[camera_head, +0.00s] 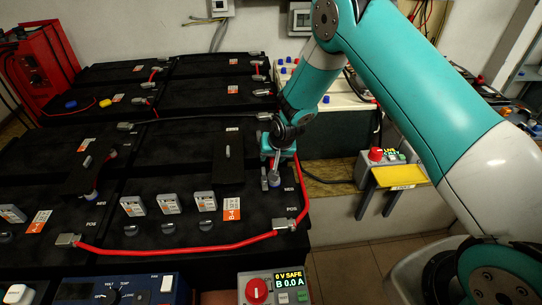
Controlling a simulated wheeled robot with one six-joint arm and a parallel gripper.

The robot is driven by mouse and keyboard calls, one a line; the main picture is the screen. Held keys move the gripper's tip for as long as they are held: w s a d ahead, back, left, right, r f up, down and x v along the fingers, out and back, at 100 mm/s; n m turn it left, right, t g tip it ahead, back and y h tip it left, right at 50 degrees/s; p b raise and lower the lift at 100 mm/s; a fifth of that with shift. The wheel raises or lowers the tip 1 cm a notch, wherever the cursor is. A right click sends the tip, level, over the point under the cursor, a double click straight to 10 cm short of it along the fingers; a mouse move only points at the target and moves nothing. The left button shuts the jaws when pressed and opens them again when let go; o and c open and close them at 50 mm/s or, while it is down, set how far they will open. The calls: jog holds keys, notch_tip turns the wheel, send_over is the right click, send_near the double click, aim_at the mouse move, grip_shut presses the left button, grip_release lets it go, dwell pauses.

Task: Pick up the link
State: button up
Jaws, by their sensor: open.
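My gripper (272,178) points down over the right end of the front black battery row, just right of a black cover plate (228,155) with a small handle. A grey metal terminal piece shows at its fingertips, beside the NEG mark; I cannot tell whether they touch. The jaws are open. I cannot tell for sure which piece is the link. A short dark strap with red parts (96,172) lies across the batteries at left. A long red cable (180,250) runs along the front row between two grey lugs.
A control box (273,288) reads "0 V SAFE, B 0.0 A". The floor (350,270) at lower middle looks clear. A red charger (40,65) stands at back left.

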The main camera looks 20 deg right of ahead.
jog(key=shift+w+f, duration=0.1)
jog(key=shift+f, duration=0.05)
grip_shut()
notch_tip(320, 180, up, 20)
jog(key=shift+b, duration=0.45)
dwell(0.3)
